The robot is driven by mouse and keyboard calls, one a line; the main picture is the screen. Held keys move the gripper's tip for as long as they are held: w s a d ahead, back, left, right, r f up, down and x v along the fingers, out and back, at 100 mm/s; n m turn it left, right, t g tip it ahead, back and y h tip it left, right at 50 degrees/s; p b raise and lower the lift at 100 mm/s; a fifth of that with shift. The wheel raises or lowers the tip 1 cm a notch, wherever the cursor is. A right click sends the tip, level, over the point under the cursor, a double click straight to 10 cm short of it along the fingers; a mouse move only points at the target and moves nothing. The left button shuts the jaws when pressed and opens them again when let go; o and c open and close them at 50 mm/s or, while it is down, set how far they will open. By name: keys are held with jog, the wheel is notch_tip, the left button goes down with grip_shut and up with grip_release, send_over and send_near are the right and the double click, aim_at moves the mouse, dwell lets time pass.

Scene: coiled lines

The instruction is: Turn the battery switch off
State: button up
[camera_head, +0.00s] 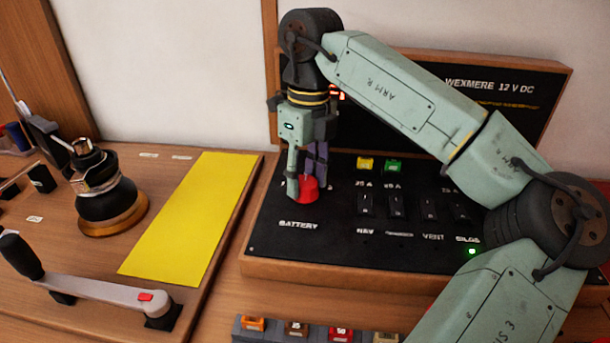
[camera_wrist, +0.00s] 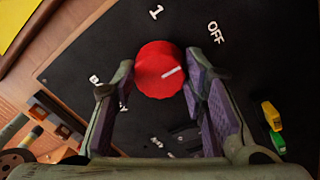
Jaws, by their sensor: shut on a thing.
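The battery switch is a red round knob (camera_head: 308,187) at the left of a black panel, above the white word BATTERY. In the wrist view the red knob (camera_wrist: 160,70) sits between the two purple finger pads of my gripper (camera_wrist: 158,82), and the gripper is shut on it. A white pointer line on the knob aims toward the upper right of the wrist view, between straight right and the OFF mark (camera_wrist: 215,32). The 1 mark (camera_wrist: 156,12) lies above the knob there. In the head view my gripper (camera_head: 308,180) points down over the knob and partly hides it.
Black rocker switches (camera_head: 397,207) and yellow and green fuses (camera_head: 380,164) lie right of the knob on the panel (camera_head: 330,235). A yellow mat (camera_head: 195,215), a winch (camera_head: 108,195) and a crank handle (camera_head: 95,285) are at left. Several coloured fuses (camera_head: 297,328) stand in front.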

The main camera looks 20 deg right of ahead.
aim_at(307, 179)
dwell(0.3)
jog(key=o, duration=1.2)
jog(key=shift+c, duration=0.2)
notch_tip(307, 179, up, 12)
jog(key=shift+w+d, duration=0.2)
jog(key=shift+d, duration=0.1)
